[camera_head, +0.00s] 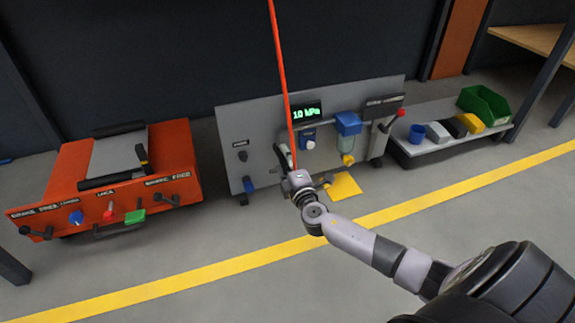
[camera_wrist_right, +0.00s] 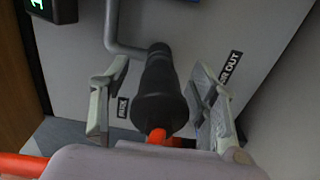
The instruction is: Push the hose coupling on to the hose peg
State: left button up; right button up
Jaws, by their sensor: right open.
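The black hose coupling (camera_wrist_right: 160,92) stands between the two fingers of my right gripper (camera_wrist_right: 157,72) in the wrist view. The fingers are open, with a gap on each side of it. An orange-red hose (camera_wrist_right: 158,136) leaves its near end. A grey bent rod (camera_wrist_right: 112,32), perhaps the hose peg, runs to its far end; I cannot tell how far the coupling sits on it. In the head view my right gripper (camera_head: 285,158) is in front of the grey panel (camera_head: 225,128) and hides the coupling. My left gripper is not in view.
The panel carries a green "10 kPa" display (camera_head: 307,112) and a blue-topped unit (camera_head: 348,123). The red hose (camera_head: 280,60) hangs from above. An orange cart (camera_head: 180,145) stands left, and a low grey shelf with bins (camera_head: 440,150) right. The floor in front is clear.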

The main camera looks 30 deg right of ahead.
jog(key=shift+c, duration=0.6)
grip_shut()
dwell(0.5)
jog(key=shift+v, duration=3)
